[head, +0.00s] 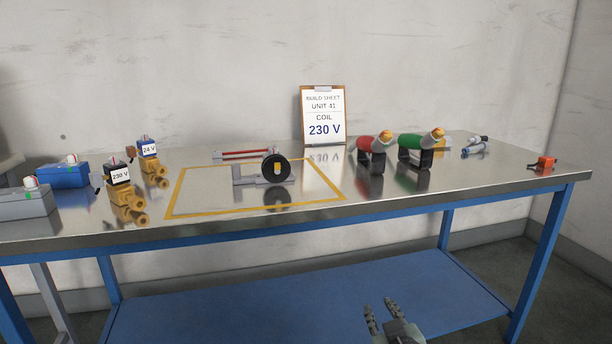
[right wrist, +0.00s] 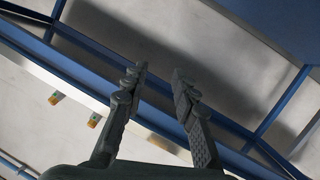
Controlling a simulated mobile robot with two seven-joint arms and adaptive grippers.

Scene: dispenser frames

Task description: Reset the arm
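My right gripper (head: 380,307) shows at the bottom of the head view, in front of the workbench (head: 330,206) and below its top. Its two fingers stand apart with nothing between them, as the right wrist view (right wrist: 159,72) also shows. It touches nothing that I can see. My left gripper is in neither view.
On the bench stand a 230 V coil valve (head: 120,180), a 24 V one (head: 149,151), a black wheel-like part (head: 275,167) inside a yellow outline, and red (head: 372,146) and green (head: 416,143) tools. A blue lower shelf (head: 250,299) lies below.

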